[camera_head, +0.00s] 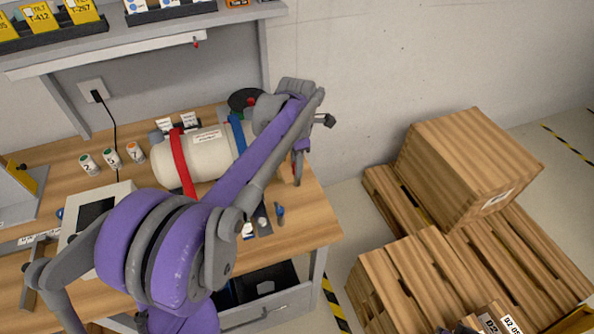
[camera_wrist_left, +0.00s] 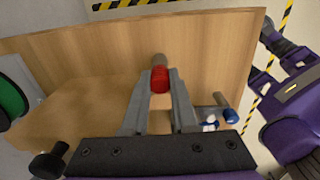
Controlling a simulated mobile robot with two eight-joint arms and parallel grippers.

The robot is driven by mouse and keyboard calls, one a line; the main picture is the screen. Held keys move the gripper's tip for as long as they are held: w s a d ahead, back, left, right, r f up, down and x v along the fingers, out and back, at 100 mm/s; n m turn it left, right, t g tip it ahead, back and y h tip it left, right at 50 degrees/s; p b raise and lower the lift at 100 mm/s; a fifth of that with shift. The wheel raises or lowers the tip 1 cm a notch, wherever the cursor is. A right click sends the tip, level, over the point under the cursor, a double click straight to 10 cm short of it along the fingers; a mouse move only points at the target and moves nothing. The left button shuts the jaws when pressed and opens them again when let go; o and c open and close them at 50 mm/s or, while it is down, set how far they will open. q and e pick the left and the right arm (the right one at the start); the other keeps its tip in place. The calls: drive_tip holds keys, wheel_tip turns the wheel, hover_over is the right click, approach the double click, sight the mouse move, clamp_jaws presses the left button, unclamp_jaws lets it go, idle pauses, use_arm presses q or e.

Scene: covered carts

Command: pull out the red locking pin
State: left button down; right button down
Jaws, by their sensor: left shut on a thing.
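My left gripper (camera_head: 298,181) reaches over the right end of the workbench, its fingertips pointing down. In the left wrist view, its two fingers (camera_wrist_left: 160,82) are shut on a small red cylindrical piece (camera_wrist_left: 160,79), which looks like the red locking pin. A tan-grey round end (camera_wrist_left: 159,60) shows just beyond the red part. I cannot tell whether the pin is still seated in something. In the head view the pin is hidden by my left arm and gripper.
A cream tank (camera_head: 195,158) with red and blue straps lies on the wooden bench (camera_head: 318,212). A blue-handled tool (camera_head: 280,212) lies near the gripper. A green disc (camera_wrist_left: 10,97) shows in the left wrist view. A wooden crate (camera_head: 470,165) and pallets stand to the right.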

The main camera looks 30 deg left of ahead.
use_arm(q)
drive_tip(key=shift+r, duration=0.15)
